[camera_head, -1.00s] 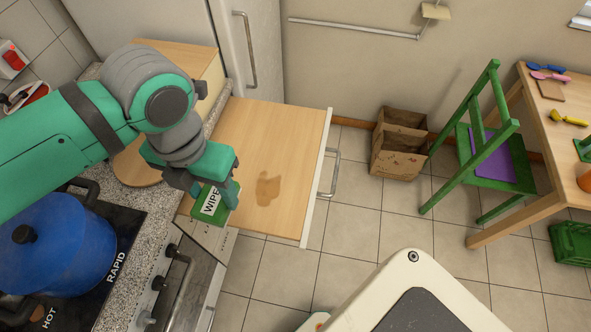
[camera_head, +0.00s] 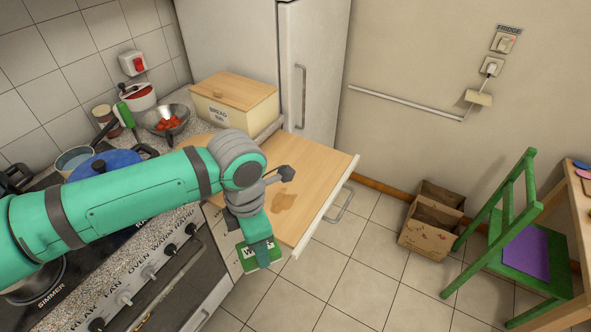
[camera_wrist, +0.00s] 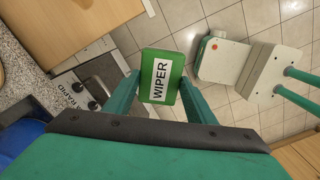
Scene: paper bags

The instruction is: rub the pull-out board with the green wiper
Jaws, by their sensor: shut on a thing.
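The pull-out board (camera_head: 318,185) is a pale wooden slab drawn out beside the fridge, with a white front edge and metal handle. A brown stain (camera_head: 284,202) marks its top. My gripper (camera_head: 258,243) is shut on the green wiper (camera_head: 265,257), a block with a white "WIPER" label. The wiper is at the board's near edge in the head view. In the wrist view the wiper (camera_wrist: 160,62) sits between my fingers, beside the board (camera_wrist: 75,25), with floor behind it. The stain is out of the wrist view.
The stove with a blue pot (camera_head: 105,163) and oven knobs (camera_head: 150,272) lies left of the board. A bread bin (camera_head: 235,103) stands behind it, next to the fridge (camera_head: 320,70). Floor between is clear.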

